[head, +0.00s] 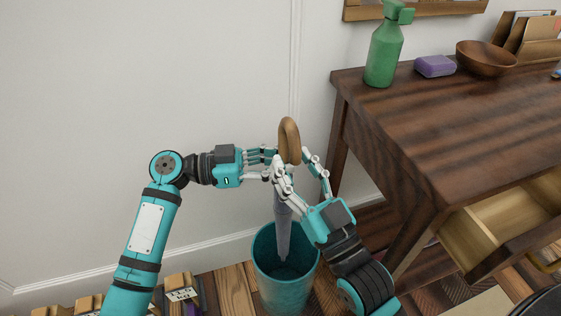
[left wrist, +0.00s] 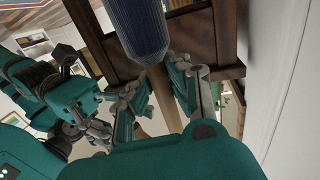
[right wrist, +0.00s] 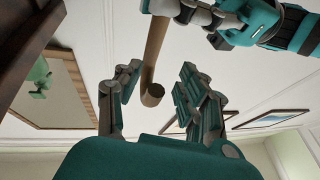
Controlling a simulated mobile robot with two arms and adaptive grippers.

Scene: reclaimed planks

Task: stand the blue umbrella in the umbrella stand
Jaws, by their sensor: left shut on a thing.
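The umbrella has a curved wooden handle (head: 289,138) and a folded canopy (head: 283,235), grey-blue in the head view and dark blue in the left wrist view (left wrist: 140,28). It hangs upright, its lower end over or inside the mouth of the teal umbrella stand (head: 285,296); I cannot tell how deep. My left gripper (head: 272,160) is shut on the wooden shaft below the hook. My right gripper (head: 297,165) is open close by; in the right wrist view the handle (right wrist: 154,62) shows beyond and between its spread fingers.
A dark wooden table (head: 440,120) stands at right with an open drawer (head: 500,228). On it are a green spray bottle (head: 384,52), a purple block (head: 435,66) and a wooden bowl (head: 486,58). The white wall is behind. Boxes or books (head: 182,290) lie on the floor left of the stand.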

